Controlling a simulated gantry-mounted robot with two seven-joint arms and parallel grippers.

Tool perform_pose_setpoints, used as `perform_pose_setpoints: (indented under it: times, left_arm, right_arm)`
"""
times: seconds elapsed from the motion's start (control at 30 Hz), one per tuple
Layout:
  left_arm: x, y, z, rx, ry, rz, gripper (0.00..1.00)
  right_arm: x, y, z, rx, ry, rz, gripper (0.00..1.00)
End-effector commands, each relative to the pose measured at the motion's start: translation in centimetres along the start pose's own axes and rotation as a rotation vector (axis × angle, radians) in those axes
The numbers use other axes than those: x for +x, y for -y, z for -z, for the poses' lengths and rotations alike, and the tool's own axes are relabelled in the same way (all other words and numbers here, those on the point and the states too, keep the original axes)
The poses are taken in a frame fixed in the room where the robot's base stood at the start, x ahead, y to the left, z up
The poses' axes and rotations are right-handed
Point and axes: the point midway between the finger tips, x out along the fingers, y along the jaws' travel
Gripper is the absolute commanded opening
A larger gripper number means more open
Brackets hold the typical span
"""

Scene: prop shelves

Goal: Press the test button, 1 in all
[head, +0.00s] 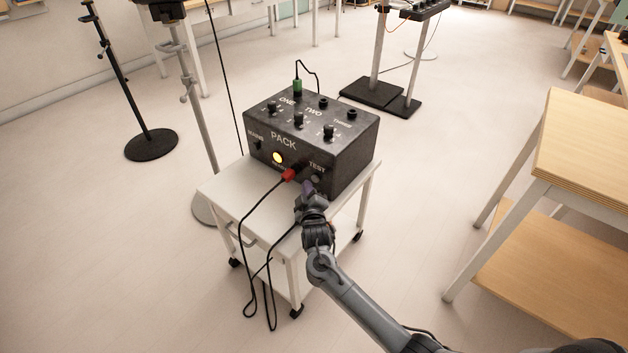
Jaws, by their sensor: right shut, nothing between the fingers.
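A black pack box (346,158) with white lettering stands on a small white wheeled trolley (228,195). Its front face carries a lit yellow lamp (277,158), a red plug (288,174) with a black cable and the word TEST at the right. The test button (315,178) seems to be the dark round part just below that word, partly hidden by my gripper. My right gripper (308,188) is shut and empty, with its tips close in front of the box's lower front near the button. I cannot tell whether they touch it. My left gripper is not in view.
A green plug (297,86) with a cable sits in the box's top, among several knobs. Black cable (246,240) loops hang before the trolley. A wooden table (585,150) stands at the right. Stands with round bases (151,145) are at the left. Floor between is clear.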

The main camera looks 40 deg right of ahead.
Motion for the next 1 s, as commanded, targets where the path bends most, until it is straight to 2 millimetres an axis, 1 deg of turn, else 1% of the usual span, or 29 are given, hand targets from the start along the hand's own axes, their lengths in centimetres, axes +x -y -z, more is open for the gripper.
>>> perform_pose_setpoints:
  times: [0.3,1.0]
  left_arm:
    - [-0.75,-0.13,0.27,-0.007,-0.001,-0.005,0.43]
    - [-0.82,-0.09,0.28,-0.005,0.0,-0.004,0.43]
  right_arm:
    - [0.56,-0.54,-0.35,0.0,0.001,-0.001,0.0]
    - [0.78,-0.62,-0.55,-0.001,0.0,-0.001,0.0]
